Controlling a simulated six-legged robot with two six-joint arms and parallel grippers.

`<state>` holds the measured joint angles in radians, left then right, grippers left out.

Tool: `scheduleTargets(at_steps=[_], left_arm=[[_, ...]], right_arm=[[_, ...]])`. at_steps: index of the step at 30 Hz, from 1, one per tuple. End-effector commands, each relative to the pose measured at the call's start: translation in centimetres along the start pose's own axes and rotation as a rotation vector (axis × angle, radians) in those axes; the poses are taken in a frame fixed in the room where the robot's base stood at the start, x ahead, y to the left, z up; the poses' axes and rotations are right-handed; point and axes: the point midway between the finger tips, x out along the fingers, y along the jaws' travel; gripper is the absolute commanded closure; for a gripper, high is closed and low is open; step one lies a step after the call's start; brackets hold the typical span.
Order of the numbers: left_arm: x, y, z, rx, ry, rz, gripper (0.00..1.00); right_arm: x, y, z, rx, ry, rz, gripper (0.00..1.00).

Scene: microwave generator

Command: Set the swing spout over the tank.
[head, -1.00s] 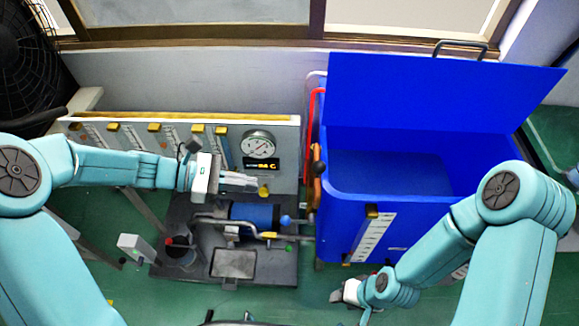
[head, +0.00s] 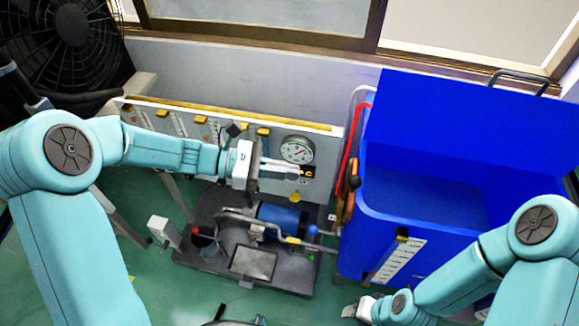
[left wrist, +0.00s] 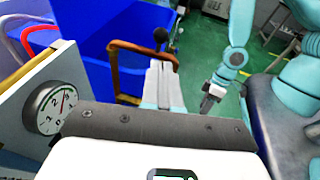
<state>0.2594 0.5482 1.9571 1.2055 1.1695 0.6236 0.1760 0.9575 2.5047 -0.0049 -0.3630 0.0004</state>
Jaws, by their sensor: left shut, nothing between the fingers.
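The swing spout (head: 350,198) is a copper-brown bent pipe with a black knob. In the head view it lies along the outside of the left wall of the open blue tank (head: 400,222). In the left wrist view the spout (left wrist: 130,47) shows in front of the tank (left wrist: 85,45), just beyond my fingers. My left gripper (head: 292,169) is shut and empty, in front of the gauge panel and left of the spout, apart from it. Its fingers (left wrist: 160,85) point towards the spout in the left wrist view. My right gripper (head: 358,308) hangs low in front of the tank; its jaws are unclear.
A gauge (head: 297,150) sits on the panel behind my left gripper. Below is a dark base with a blue cylinder (head: 282,217) and pipes. A red hose (head: 347,140) rises beside the tank. The raised blue lid (head: 455,130) stands behind its opening. A fan stands at far left.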

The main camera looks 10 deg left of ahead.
Motion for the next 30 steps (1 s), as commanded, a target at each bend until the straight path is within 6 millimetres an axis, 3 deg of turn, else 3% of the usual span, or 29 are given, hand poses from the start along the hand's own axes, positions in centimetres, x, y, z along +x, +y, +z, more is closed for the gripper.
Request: scheduleTargets(at_steps=[9, 15, 30], left_arm=[[6.9, -0.2, 0.1, -0.002, 0.002, -0.003, 1.0], [9.7, -0.1, 0.1, -0.003, 0.001, 0.0, 1.0], [10.7, 0.0, 0.0, -0.001, 0.001, 0.003, 1.0]], right_arm=[[-1.3, -0.5, 0.0, 0.0, 0.0, 0.0, 0.57], [-1.9, -0.7, 0.0, 0.0, 0.0, 0.0, 0.57], [-2.0, -0.7, 0.0, 0.0, 0.0, 0.0, 0.57]])
